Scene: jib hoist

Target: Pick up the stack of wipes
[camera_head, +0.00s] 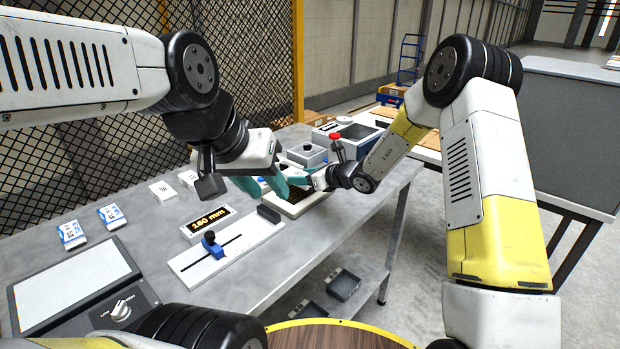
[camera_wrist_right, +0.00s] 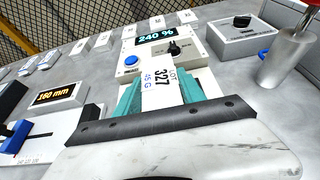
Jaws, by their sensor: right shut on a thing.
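My right gripper (camera_wrist_right: 160,92) has teal fingers on both sides of a white packet (camera_wrist_right: 160,75) with a printed label reading "LOT 327 45 G". It is shut on this packet; I cannot tell whether the packet is the stack of wipes. In the head view my right gripper (camera_head: 298,181) is over the bench, with its fingers partly hidden.
The grey bench (camera_head: 150,228) carries a "160 mm" display (camera_head: 208,222), a slide gauge with a blue knob (camera_head: 212,245), small white-blue packs (camera_head: 72,234) and a flat panel (camera_head: 72,283). The "240 %" device (camera_wrist_right: 157,42) with a blue button stands beyond the right gripper. A mesh fence is behind.

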